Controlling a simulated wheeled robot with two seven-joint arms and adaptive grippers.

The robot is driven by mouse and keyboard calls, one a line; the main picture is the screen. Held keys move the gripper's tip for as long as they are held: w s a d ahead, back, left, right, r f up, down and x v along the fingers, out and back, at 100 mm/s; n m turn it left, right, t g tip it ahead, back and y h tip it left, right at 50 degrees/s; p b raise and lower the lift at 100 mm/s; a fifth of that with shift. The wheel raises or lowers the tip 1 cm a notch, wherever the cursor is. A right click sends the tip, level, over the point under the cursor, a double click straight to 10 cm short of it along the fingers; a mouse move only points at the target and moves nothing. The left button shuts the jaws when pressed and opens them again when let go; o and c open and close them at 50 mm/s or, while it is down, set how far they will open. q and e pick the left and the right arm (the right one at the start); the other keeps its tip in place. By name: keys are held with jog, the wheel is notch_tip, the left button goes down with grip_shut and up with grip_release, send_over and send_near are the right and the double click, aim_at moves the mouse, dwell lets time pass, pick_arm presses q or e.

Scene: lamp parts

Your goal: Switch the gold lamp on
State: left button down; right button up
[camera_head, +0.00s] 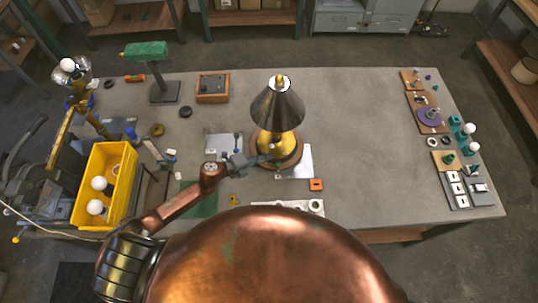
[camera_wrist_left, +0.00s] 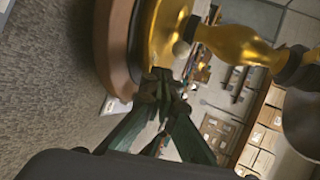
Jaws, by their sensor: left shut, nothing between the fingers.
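The gold lamp (camera_head: 264,138) stands upright near the middle of the table, with a dark cone shade (camera_head: 277,108) and a round wooden base (camera_head: 291,160). My left gripper (camera_head: 268,158) is at the front left of the lamp's base, low down. In the left wrist view the shut, empty fingers (camera_wrist_left: 160,88) point at the gold base (camera_wrist_left: 163,30), next to a small round pale knob (camera_wrist_left: 181,48). I cannot tell whether they touch it. The gold stem (camera_wrist_left: 232,42) runs to the right there. My right gripper is not in view.
A yellow bin (camera_head: 122,190) with white bulbs is at the left. A green-headed lamp (camera_head: 147,50) and a wooden box (camera_head: 212,88) stand behind. Boards with small parts (camera_head: 432,120) line the right edge. The table between the lamp and those boards is clear.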

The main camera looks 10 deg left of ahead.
pick_arm(q)
jog(key=s+d+v, duration=0.1)
jog(key=v, duration=0.9)
jog(key=shift+s+b, duration=0.35)
jog(key=shift+b, duration=0.1)
jog(key=shift+a+f, duration=0.1)
jog(key=w+a+r+n+t+b, duration=0.4)
jog(key=w+a+n+b, duration=0.1)
jog(key=n, duration=0.7)
jog(key=f+n+b, duration=0.1)
jog(key=n+b, duration=0.1)
jog(key=n, duration=0.5)
jog(key=a+f+n+t+b, duration=0.1)
jog(key=f+n+b, duration=0.1)
jog(key=n, duration=0.6)
jog(key=f+n+b, duration=0.2)
jog(key=n, duration=0.6)
jog(key=shift+w+a+f+t+y, duration=0.2)
jog(key=shift+w+a+t+y, duration=0.1)
jog(key=shift+y, duration=0.1)
jog(key=shift+s+d+f+n+b, duration=0.2)
jog(key=shift+d+n+b, duration=0.25)
jog(key=shift+n, duration=0.45)
